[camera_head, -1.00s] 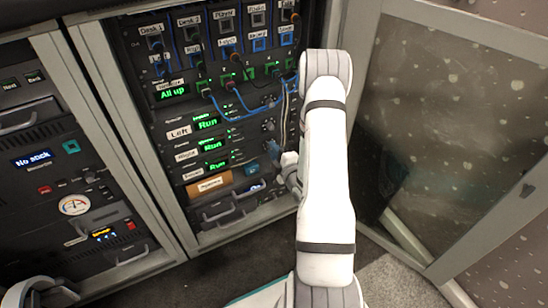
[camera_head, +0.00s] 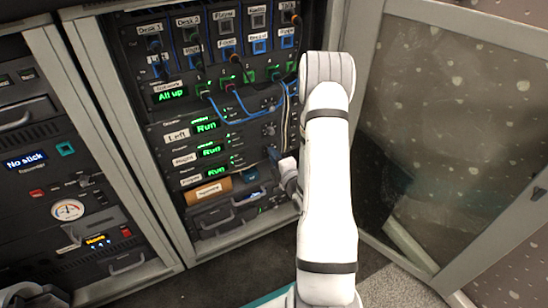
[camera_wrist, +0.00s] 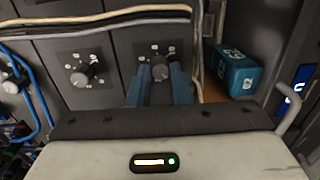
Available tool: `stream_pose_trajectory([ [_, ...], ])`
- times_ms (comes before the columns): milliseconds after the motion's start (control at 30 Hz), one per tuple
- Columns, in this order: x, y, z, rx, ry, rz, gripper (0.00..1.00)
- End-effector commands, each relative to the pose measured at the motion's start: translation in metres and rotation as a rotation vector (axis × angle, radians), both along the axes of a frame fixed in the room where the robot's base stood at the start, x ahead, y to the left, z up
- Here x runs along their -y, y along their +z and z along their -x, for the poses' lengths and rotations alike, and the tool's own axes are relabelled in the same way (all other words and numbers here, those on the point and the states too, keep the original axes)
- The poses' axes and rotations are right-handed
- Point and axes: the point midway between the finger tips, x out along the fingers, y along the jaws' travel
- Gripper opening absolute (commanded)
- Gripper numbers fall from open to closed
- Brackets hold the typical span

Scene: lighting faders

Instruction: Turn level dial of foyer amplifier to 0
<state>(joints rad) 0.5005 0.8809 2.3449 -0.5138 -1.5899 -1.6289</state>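The amplifiers stand one above another in the rack, each with a green "Run" display. The lowest one (camera_head: 216,170) appears to be the foyer amplifier; its label is too small to read surely. In the wrist view its level dial (camera_wrist: 160,71) is a grey round knob with marks around it. My gripper (camera_wrist: 160,68) has its two blue fingers on either side of this knob, with what looks like a narrow gap at each side. The fingers seem open; contact is not clear. In the head view my arm and wrist hide most of the dial and gripper (camera_head: 276,155).
Another amplifier's dial (camera_wrist: 81,77) is left of my gripper in the wrist view. Cables (camera_wrist: 120,17) run close past the dials. A blue box (camera_wrist: 236,73) and a brown roll (camera_head: 208,190) lie on the shelf below. An open cabinet door (camera_head: 450,130) stands right of my arm.

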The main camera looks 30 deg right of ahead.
Motion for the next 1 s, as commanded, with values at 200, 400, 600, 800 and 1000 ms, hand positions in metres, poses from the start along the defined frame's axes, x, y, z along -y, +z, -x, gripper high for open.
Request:
stream_pose_trajectory([
  [200, -0.001, -0.001, 0.0, -0.002, 0.002, -0.001, 0.36],
  [400, 0.0, 0.0, 0.0, -0.001, 0.001, -0.001, 0.4],
  [600, 0.001, 0.001, 0.008, -0.002, -0.001, -0.001, 0.4],
  [800, 0.001, 0.003, 0.042, -0.004, -0.002, -0.004, 0.4],
  [1000, 0.001, 0.004, 0.07, -0.004, -0.001, -0.002, 0.4],
])
